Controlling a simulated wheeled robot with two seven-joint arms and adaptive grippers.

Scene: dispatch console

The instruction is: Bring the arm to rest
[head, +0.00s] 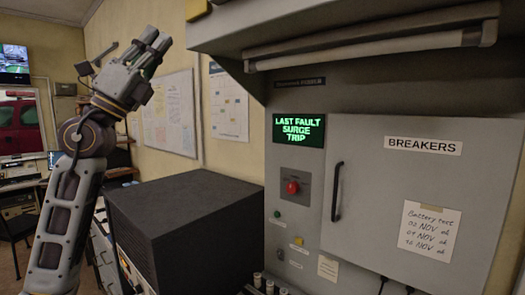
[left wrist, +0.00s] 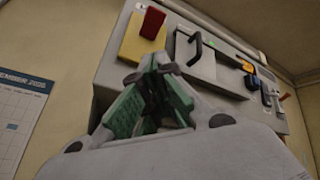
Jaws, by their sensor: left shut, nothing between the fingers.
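My left arm rises from the lower left of the head view. Its gripper (head: 152,48) is raised in front of the yellowish wall, left of the console, and points up. The same gripper (left wrist: 158,88) shows in the left wrist view with green finger pads. Its fingers are shut with nothing between them. It touches nothing that I can see. My right gripper is not in view.
The grey console (head: 300,250) has a breaker door with a black handle (head: 337,190), a red button (head: 292,187) and a green screen (head: 298,129). A dark box (head: 185,210) stands left of it. A yellow block with a red part (left wrist: 143,38) shows in the left wrist view.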

